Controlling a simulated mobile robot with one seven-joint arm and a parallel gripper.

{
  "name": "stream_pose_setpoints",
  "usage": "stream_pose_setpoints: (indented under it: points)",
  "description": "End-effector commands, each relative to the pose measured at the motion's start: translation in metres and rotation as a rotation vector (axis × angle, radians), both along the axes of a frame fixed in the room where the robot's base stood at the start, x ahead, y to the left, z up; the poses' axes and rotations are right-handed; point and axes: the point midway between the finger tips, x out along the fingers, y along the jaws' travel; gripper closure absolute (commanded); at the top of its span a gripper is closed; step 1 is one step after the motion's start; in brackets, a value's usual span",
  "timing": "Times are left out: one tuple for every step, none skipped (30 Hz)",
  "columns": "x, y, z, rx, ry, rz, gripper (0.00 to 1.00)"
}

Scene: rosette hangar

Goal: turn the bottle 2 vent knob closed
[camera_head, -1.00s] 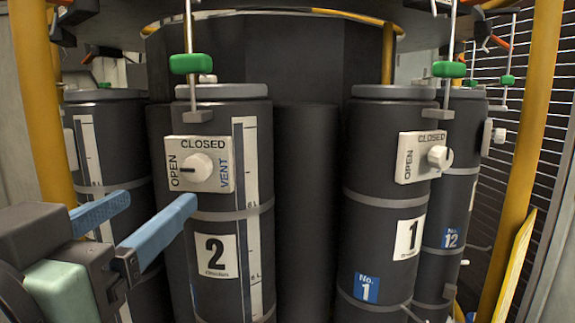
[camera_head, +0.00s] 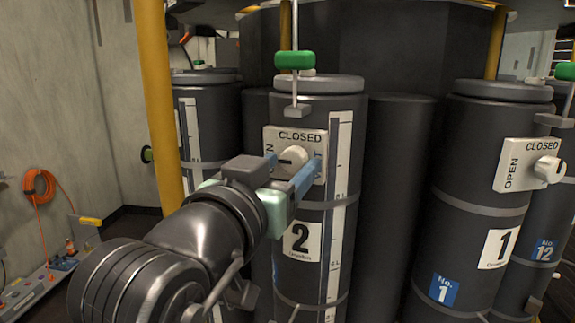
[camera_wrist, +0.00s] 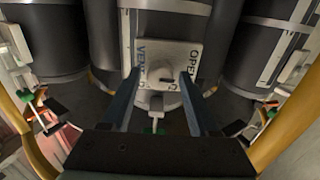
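Bottle 2 (camera_head: 262,228) is a dark cylinder with a "2" label, upright in the middle of the head view. Its white vent plate (camera_head: 316,140) reads CLOSED along the top and OPEN at the left, partly hidden by my gripper. The white round vent knob (camera_head: 293,156) has a dark mark pointing toward the OPEN side. The knob also shows in the wrist view (camera_wrist: 160,74). My gripper (camera_head: 294,164) is open, its blue fingers on either side of the knob. In the wrist view (camera_wrist: 158,76) gaps show between knob and fingers.
Bottle 1 (camera_head: 462,225) with its own knob (camera_head: 548,170) stands to the right. A yellow post (camera_head: 156,95) rises left of bottle 2. A green handle (camera_head: 294,60) hangs on a rod above the plate. An orange hose (camera_head: 40,186) hangs on the left wall.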

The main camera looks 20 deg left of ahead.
Motion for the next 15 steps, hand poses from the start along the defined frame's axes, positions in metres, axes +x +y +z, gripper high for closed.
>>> stream_pose_setpoints:
  points:
    - [-0.0002,0.0,0.0001,0.0,0.0,0.0,0.5]
    - [-0.0002,0.0,0.0001,0.0,0.0,0.0,0.55]
    - [-0.0002,0.0001,0.0001,0.0,0.0,0.0,0.63]
    - [-0.0002,0.0001,0.0001,0.0,0.0,0.0,0.68]
    - [-0.0003,0.0001,0.0001,0.0,0.0,0.0,0.73]
    - [-0.0003,0.0,0.0002,0.0,0.0,0.0,0.81]
    - [-0.0003,0.0,0.0002,0.0,0.0,0.0,0.86]
    - [-0.0003,0.0,0.0002,0.0,0.0,0.0,0.92]
    - [-0.0003,0.0,0.0002,0.0,0.0,0.0,0.99]
    - [-0.0004,0.0,0.0002,0.0,0.0,0.0,1.0]
    - [-0.0004,0.0,0.0002,0.0,0.0,0.0,1.0]
    - [-0.0004,0.0,0.0002,0.0,0.0,0.0,1.0]
    - [-0.0004,0.0001,0.0002,0.0,0.0,0.0,1.0]
    - [-0.0004,0.0,0.0002,0.0,0.0,0.0,1.0]
    - [-0.0004,0.0001,0.0001,0.002,0.0,0.0,1.0]
